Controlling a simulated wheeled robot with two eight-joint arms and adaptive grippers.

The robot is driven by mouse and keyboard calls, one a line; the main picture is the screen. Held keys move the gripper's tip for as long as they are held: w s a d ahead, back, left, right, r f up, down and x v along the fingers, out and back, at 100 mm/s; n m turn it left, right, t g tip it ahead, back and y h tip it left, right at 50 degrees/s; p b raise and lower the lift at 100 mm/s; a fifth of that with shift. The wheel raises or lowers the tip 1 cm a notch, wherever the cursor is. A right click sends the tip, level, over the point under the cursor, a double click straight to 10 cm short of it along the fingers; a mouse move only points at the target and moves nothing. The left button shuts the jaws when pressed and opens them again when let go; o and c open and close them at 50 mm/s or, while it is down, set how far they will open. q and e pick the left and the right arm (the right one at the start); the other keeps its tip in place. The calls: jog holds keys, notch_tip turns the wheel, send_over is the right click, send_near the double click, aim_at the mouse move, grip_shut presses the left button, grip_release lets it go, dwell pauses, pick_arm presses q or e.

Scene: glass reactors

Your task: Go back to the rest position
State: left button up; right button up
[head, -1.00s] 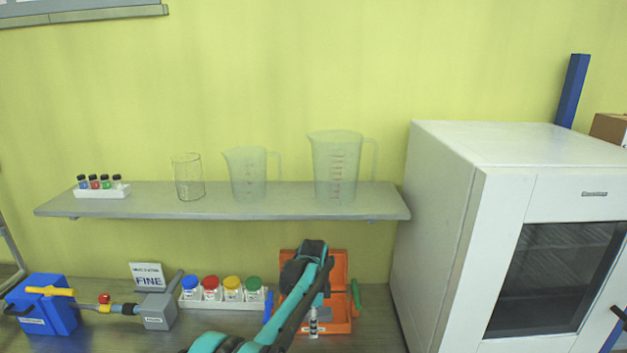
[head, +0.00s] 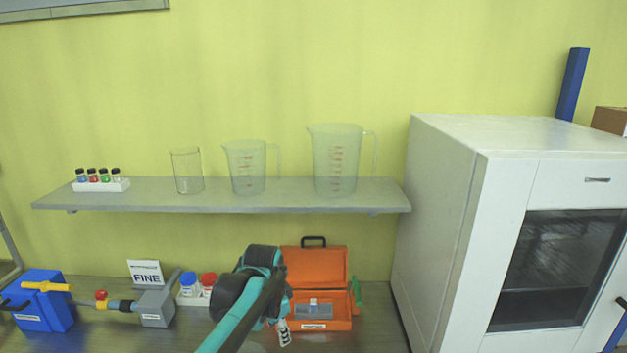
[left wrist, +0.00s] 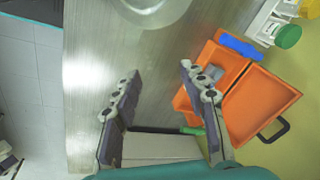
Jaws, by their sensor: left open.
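My left arm reaches up from the bottom middle of the head view. Its dark wrist is in front of the bench, left of the orange case. The left gripper (head: 283,335) points down there, mostly hidden behind the wrist. In the left wrist view the two grey fingers of the left gripper (left wrist: 158,76) are spread wide with nothing between them. The open orange case (head: 338,268) lies beyond the fingers, and it also shows in the left wrist view (left wrist: 262,105). My right gripper is not in view.
Red-capped (head: 208,281) and blue-capped jars (head: 188,286) stand left of my arm. A blue box (head: 42,305) and grey device (head: 157,307) are farther left. A shelf (head: 220,205) holds beakers above. A white cabinet (head: 435,220) stands right. A round clear vessel (left wrist: 150,12) shows in the wrist view.

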pick_arm(q)
jog(key=s+a+f+n+t+b, duration=0.1)
jog(key=s+a+f+n+b, duration=0.1)
jog(key=s, duration=0.5)
jog(key=s+a+f+n+t+b, duration=0.1)
jog(key=s+a+f+n, duration=0.3)
jog(key=s, duration=0.4)
jog(key=s+a+f+n+t+b, duration=0.2)
jog(key=s+a+f+n, duration=0.1)
jog(key=s+n, duration=0.2)
jog(key=s, duration=0.2)
jog(key=shift+s+t+b, duration=0.3)
jog(key=shift+s, duration=0.05)
